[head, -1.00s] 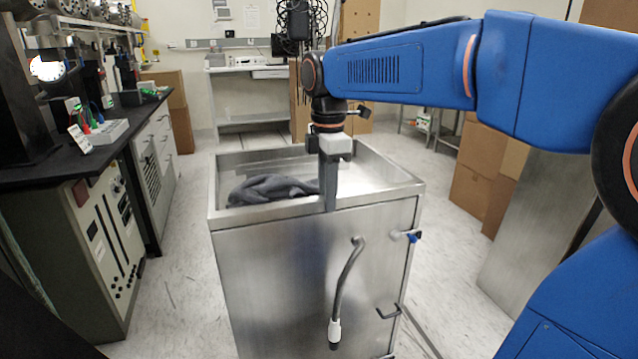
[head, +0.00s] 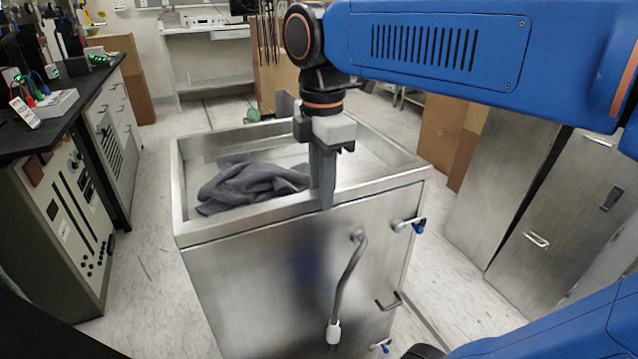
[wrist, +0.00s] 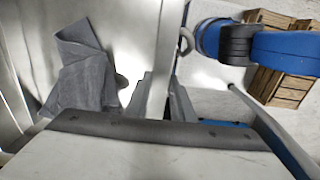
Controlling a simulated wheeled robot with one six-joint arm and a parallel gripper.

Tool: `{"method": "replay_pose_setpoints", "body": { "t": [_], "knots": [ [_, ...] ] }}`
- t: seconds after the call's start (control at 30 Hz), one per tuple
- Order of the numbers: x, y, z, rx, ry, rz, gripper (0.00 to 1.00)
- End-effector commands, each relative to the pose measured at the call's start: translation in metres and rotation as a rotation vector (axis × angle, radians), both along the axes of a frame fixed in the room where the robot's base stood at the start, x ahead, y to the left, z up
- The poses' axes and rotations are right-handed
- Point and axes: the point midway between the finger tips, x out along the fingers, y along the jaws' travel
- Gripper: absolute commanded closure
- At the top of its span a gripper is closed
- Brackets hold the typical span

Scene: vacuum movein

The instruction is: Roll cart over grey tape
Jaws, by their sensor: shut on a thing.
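The cart (head: 235,285) is a tall stainless steel box with an open, shallow top, standing upright in front of me. My gripper (head: 322,190) points down and is shut on the cart's near rim, right of its middle. In the wrist view, the rim of the cart (wrist: 162,55) runs between the fingers of my gripper (wrist: 160,100). A dark grey cloth (head: 250,185) lies in the cart's top; it also shows in the wrist view (wrist: 80,85). Thin dark strips (head: 206,116) lie on the floor beyond the cart; I cannot tell whether they are the grey tape. The cart's wheels are hidden.
A black-topped lab bench (head: 50,130) stands on the left, with floor between it and the cart. A white desk (head: 210,65) is at the back. Cardboard boxes (head: 445,135) and steel cabinets (head: 550,215) line the right. A hose (head: 348,280) hangs on the cart's near side.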

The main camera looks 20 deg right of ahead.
Motion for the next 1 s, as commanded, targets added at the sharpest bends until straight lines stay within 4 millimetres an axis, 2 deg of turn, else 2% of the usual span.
{"method": "replay_pose_setpoints", "body": {
  "t": [0.23, 0.27, 0.3, 0.33, 0.73, 0.87, 1.0],
  "knots": [
    [0.000, 0.000, 0.001, 0.000, -0.001, 0.000, 1.00],
    [0.000, 0.000, 0.001, 0.000, -0.001, 0.000, 0.73],
    [0.000, 0.000, 0.001, 0.000, -0.001, 0.000, 0.64],
    [0.000, 0.000, 0.001, 0.000, -0.001, 0.000, 0.59],
    [0.001, 0.000, 0.006, 0.001, -0.002, 0.000, 0.59],
    [0.001, 0.000, 0.023, 0.001, -0.003, 0.000, 0.59],
    [0.001, 0.000, 0.049, 0.001, -0.004, 0.000, 0.59]
  ]
}}
